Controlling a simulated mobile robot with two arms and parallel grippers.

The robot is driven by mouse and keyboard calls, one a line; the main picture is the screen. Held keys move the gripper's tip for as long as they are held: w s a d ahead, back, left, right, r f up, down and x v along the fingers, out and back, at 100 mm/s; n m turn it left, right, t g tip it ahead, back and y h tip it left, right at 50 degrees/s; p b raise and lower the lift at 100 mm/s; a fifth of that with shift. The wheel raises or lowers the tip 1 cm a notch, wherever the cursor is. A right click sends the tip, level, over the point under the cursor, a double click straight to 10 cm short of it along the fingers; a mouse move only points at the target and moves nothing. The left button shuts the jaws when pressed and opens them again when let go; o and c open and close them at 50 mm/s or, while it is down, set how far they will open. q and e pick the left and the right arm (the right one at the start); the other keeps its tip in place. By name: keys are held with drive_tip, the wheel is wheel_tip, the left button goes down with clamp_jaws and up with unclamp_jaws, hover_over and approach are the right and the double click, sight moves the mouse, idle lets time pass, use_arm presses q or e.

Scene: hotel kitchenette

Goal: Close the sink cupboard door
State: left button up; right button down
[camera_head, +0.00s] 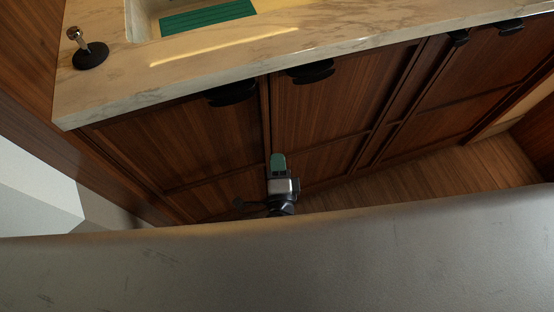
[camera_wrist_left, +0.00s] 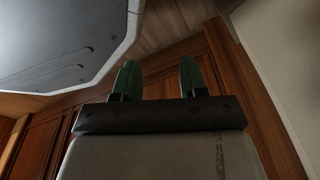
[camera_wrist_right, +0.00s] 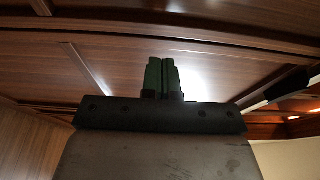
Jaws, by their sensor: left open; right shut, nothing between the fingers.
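Brown wooden cupboard doors stand below the sink (camera_head: 146,22) in the head view: a left door (camera_head: 170,140) and a right door (camera_head: 335,105). Each has a black handle near its top, one on the left door (camera_head: 232,93) and one on the right door (camera_head: 310,72). Both doors look about flush, with a dark seam between them; a small gap cannot be ruled out. My right gripper (camera_head: 278,160) is low in front of this seam, shut and empty; whether it touches wood is unclear. Its closed green fingers show in the right wrist view (camera_wrist_right: 161,78). My left gripper (camera_wrist_left: 157,80) is open and empty.
The pale marble counter (camera_head: 115,95) overhangs the doors. A small metal fitting on a black base (camera_head: 90,55) stands on it, left of the sink. More cupboard fronts (camera_head: 465,95) continue right. Wooden floor (camera_head: 420,180) shows clear at right.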

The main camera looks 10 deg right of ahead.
drive_tip(key=s, duration=1.1)
wheel_tip(320, 180, down, 17)
drive_tip(key=s+d+n+g+y, duration=0.25)
drive_tip(key=n+g+y, duration=0.35)
drive_tip(key=n, duration=0.7)
drive_tip(key=s+d+f+n+g+h, duration=0.2)
drive_tip(key=s+d+f+n+g, duration=0.25)
drive_tip(key=d+f, duration=0.2)
drive_tip(key=s+d+f+n+g+h, duration=0.3)
drive_tip(key=d+f+g, duration=0.25)
drive_tip(key=d, duration=0.25)
use_arm(q)
drive_tip(key=s+a+r+p, duration=0.2)
drive_tip(key=s+r+p, duration=0.5)
drive_tip(key=s+p, duration=0.3)
drive_tip(key=p, duration=0.3)
drive_tip(key=shift+s+g, duration=0.35)
drive_tip(key=shift+g, duration=0.05)
use_arm(e)
drive_tip(key=s+d+r, duration=0.1)
drive_tip(key=s+r, duration=0.2)
drive_tip(key=s, duration=0.2)
drive_tip(key=s+d+r+g, duration=0.1)
drive_tip(key=s+r, duration=0.2)
drive_tip(key=s, duration=0.3)
drive_tip(key=shift+d+r, duration=0.15)
drive_tip(key=shift+d, duration=0.25)
